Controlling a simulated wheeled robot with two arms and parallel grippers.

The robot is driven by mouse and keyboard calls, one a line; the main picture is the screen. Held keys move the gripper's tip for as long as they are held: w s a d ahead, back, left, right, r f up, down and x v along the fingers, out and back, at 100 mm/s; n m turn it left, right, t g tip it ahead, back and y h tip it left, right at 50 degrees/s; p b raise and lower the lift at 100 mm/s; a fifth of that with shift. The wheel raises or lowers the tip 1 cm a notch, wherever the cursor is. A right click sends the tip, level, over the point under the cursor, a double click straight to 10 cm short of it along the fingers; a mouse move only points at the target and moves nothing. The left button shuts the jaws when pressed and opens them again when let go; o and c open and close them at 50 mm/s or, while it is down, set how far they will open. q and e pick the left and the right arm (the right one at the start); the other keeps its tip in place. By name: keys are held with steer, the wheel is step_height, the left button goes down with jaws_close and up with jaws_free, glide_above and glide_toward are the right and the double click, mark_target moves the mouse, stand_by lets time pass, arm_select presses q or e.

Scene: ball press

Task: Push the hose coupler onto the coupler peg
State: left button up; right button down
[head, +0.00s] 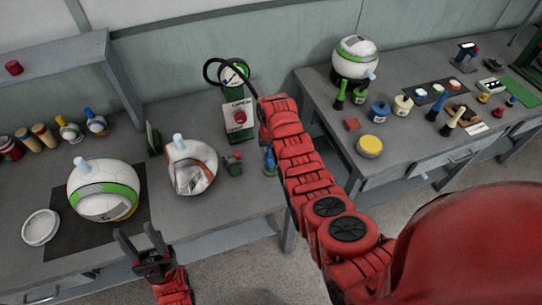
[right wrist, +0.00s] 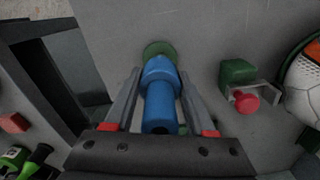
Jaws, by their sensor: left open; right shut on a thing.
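The blue hose coupler (right wrist: 160,112) is between the fingers of my right gripper (right wrist: 161,76), which is shut on it. A round green base (right wrist: 159,49) shows at the coupler's far end, lined up with it; I take it to be the coupler peg's base. The peg itself is hidden, and I cannot tell how far the coupler is over it. In the head view the blue coupler (head: 269,157) stands above the green base (head: 270,171), partly behind my right arm; the right fingers are not clear there. My left gripper (head: 139,239) is open and empty near the bench's front edge.
A green valve block with a red knob (head: 233,163) stands close left of the coupler. Beside it is a white and orange ball (head: 191,168). A pump with a gauge (head: 236,76) and black hose is behind. A green-striped ball (head: 103,190) sits on a dark mat.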

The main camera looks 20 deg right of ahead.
mark_target(271, 162)
steer(key=shift+b, duration=0.4)
stand_by(0.6)
steer(key=shift+f+b, duration=1.55)
steer(key=shift+f, duration=0.55)
steer(key=shift+c, duration=0.8)
jaws_free()
steer(key=shift+r, duration=0.1)
step_height(271, 162, up, 5)
steer(key=shift+w+f+b, duration=0.15)
steer(key=shift+b, duration=0.9)
step_height(271, 162, up, 12)
steer(key=p, duration=0.7)
steer(key=shift+f+p, duration=0.25)
steer(key=shift+p, duration=0.1)
steer(key=shift+r+p, duration=0.3)
steer(key=shift+r, duration=0.2)
